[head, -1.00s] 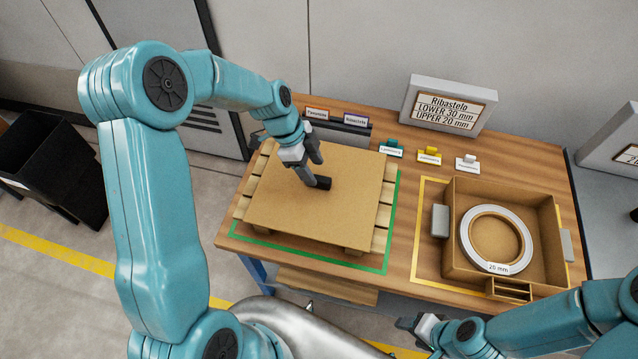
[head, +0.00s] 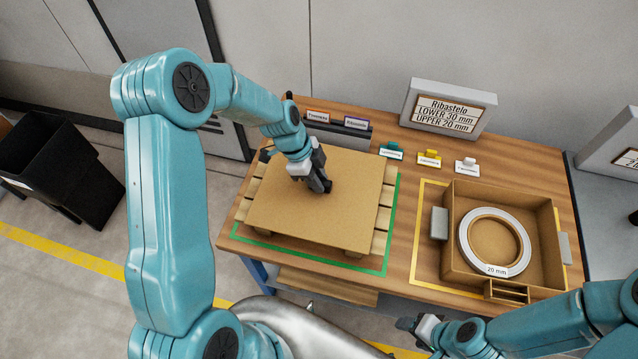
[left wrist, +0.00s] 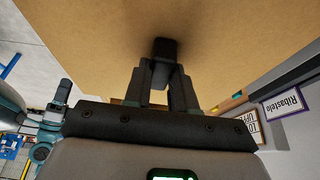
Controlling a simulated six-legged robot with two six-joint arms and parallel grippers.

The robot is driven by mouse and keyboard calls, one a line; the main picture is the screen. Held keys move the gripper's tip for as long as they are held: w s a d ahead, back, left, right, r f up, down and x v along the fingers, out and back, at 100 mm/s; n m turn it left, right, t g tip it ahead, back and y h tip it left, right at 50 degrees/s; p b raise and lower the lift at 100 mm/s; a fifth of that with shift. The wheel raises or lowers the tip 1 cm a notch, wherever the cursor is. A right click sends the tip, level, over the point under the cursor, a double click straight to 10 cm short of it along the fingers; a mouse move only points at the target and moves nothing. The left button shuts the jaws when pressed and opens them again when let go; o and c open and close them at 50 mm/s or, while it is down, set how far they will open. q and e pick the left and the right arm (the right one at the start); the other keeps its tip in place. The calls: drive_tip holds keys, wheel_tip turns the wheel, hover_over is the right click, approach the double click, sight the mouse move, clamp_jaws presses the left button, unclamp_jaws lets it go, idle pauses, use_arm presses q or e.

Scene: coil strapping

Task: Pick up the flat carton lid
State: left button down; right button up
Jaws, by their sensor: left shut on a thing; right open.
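The flat carton lid (head: 315,222) is a brown square sheet lying over a slatted wooden pallet (head: 381,217) inside a green outline. A small black grip block stands near its middle. My left gripper (head: 324,186) is over the lid and shut on that black block, mostly hidden by the fingers. In the left wrist view the block (left wrist: 163,50) sits between the two fingers, with the lid (left wrist: 90,40) spreading behind it. I see no clear gap between lid and pallet. My right gripper (head: 420,326) is open and empty at the table's front edge.
An open carton (head: 550,225) with a white-rimmed 20 mm coil (head: 466,238) stands in a yellow outline at right. A sign (head: 448,108), small green, yellow and white tagged items (head: 429,157) and a labelled dark holder (head: 340,134) stand behind. A black bin (head: 75,180) is on the floor at left.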

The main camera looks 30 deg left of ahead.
use_arm(q)
drive_tip(key=shift+r, duration=0.1)
wheel_tip(320, 180, up, 20)
drive_tip(key=b, duration=0.2)
idle(0.3)
idle(0.5)
drive_tip(key=shift+w, duration=0.35)
